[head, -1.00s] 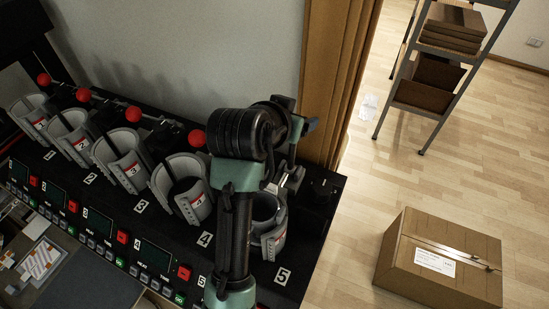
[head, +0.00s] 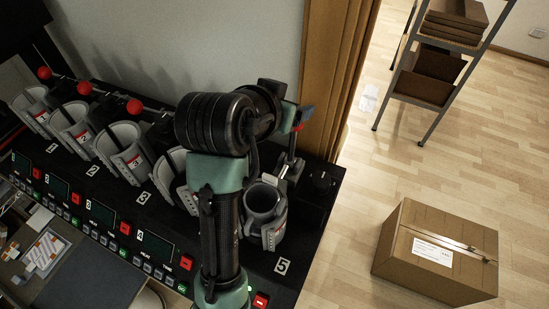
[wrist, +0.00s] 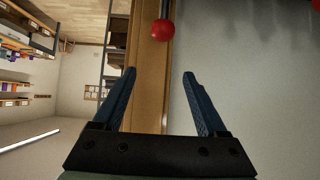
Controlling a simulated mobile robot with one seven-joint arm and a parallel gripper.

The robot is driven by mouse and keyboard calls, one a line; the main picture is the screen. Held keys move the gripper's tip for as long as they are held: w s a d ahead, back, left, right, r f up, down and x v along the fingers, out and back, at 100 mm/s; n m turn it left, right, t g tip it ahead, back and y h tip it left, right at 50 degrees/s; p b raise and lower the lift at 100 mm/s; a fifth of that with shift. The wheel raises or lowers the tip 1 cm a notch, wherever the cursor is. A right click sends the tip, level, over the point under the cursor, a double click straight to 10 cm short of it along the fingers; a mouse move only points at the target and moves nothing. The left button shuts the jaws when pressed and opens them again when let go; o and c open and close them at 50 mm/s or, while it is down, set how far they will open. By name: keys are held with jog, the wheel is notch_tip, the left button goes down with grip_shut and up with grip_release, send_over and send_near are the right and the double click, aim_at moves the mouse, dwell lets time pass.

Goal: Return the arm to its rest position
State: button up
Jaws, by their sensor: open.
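My arm stands upright in the head view, in front of the mug presses numbered 4 and 5. My gripper shows in the wrist view (wrist: 159,73) with its two blue fingers spread and nothing between them. In the head view only a bit of a blue finger shows behind my wrist, above press 5 (head: 265,207). A red lever knob (wrist: 162,29) on a dark rod lies beyond the fingertips in the wrist view. I cannot tell the gap to it. My arm hides part of press 4 (head: 176,165).
More grey presses (head: 120,150) with red-knobbed levers stand in a row to the left on the black bench. A wooden panel (head: 335,80) rises close behind my gripper. A cardboard box (head: 440,255) and a shelf rack (head: 440,65) stand on the open floor at right.

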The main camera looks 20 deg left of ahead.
jog(key=shift+v, duration=1.05)
